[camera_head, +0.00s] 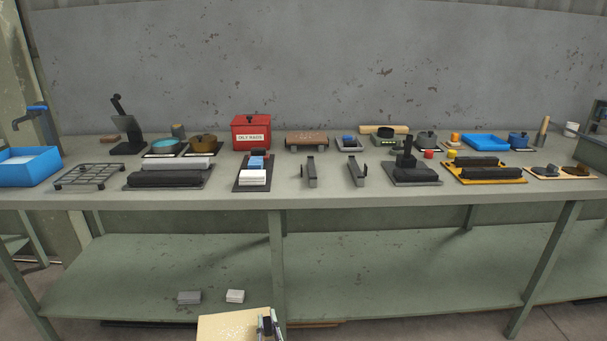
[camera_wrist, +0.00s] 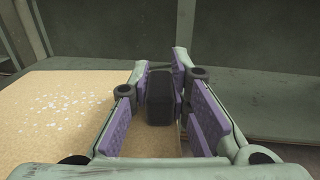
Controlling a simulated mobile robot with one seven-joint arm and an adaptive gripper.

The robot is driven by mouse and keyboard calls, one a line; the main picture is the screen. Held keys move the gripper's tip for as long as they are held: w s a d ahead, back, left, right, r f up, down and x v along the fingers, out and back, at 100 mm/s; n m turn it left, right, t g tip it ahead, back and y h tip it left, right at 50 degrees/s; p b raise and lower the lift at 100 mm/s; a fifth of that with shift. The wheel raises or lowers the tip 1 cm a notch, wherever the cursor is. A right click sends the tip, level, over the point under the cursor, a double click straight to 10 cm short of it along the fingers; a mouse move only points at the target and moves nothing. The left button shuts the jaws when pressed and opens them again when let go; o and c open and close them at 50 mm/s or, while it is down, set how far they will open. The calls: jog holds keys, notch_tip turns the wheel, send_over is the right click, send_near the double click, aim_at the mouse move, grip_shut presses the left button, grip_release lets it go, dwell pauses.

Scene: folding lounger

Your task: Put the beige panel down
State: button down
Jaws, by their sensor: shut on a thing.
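The beige panel (camera_head: 228,326) is a flat, pale board with a patch of white specks. It shows at the bottom edge of the head view, in front of the bench's lower shelf. In the wrist view the panel (camera_wrist: 62,115) fills the lower left, beneath and beside my gripper. My gripper (camera_wrist: 160,95) has purple-padded fingers on both sides of a dark block at the panel's right edge, and it is shut on that part. In the head view only the tip of my gripper (camera_head: 268,325) shows at the panel's right side. The panel's near part is cut off.
A long green workbench (camera_head: 320,194) carries many items, including a red box (camera_head: 251,133), a blue tray (camera_head: 27,167) and two dark upright brackets near the middle.

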aim_at(266, 336)
jog(key=shift+s+a+f+h, duration=0.1)
jog(key=shift+s+f, duration=0.2)
jog(key=shift+f, duration=0.25)
jog(key=shift+s+d+f+h, duration=0.1)
jog(key=shift+s+f, duration=0.25)
jog(key=shift+f, duration=0.2)
jog(key=shift+s+a+f+h, duration=0.1)
jog(key=shift+s+f, duration=0.2)
jog(key=shift+f, duration=0.25)
jog(key=s+d+f+m+h, duration=0.2)
jog(key=s+d+f+h, duration=0.1)
jog(key=s+d+f, duration=0.7)
jog(key=shift+f, duration=1.5)
jog(key=shift+s, duration=0.1)
